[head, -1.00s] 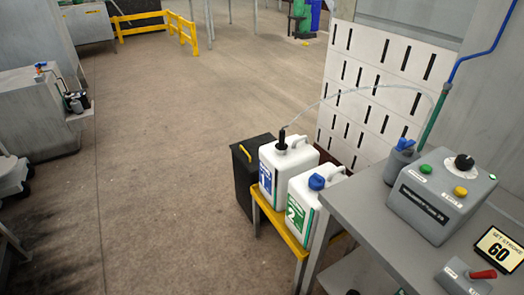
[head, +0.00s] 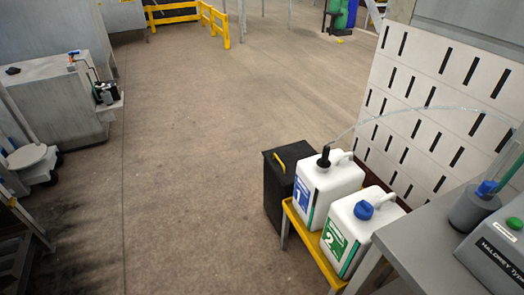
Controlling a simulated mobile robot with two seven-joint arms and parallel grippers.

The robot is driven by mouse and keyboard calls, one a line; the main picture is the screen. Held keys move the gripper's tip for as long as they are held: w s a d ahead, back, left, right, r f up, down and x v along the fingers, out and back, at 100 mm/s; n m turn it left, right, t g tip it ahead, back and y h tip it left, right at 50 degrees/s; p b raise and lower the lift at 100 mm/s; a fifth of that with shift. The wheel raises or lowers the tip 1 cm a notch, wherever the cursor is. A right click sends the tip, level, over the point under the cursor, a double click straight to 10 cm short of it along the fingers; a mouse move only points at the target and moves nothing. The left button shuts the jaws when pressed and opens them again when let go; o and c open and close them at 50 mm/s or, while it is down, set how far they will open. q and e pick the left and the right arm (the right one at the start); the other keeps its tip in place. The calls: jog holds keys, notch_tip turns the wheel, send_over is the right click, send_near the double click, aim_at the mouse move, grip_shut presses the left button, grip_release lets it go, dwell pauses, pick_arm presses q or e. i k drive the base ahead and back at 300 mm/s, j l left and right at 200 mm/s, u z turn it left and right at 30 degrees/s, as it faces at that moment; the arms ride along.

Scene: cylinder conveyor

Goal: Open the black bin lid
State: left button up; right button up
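The black bin (head: 273,205) stands on the floor at the centre right of the head view, just left of the white canisters. Its dark lid (head: 299,152) looks closed and has a yellow handle (head: 280,163) on top. The bin's right side is partly hidden behind canister 1. Neither of my grippers shows in the head view.
White canisters 1 (head: 335,180) and 2 (head: 352,222) stand on a yellow stand (head: 299,233) beside the bin. A grey table (head: 408,240) with a control box (head: 497,250) is at right. A slotted white panel (head: 440,95) stands behind. The floor left of the bin is open.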

aim_at(283, 159)
jog(key=i+j+u, duration=0.15)
jog(key=i+u, duration=0.15)
jog(key=i, duration=0.25)
jog(key=i+u, duration=0.25)
jog(key=i, duration=0.9)
jog(key=j+u, duration=0.05)
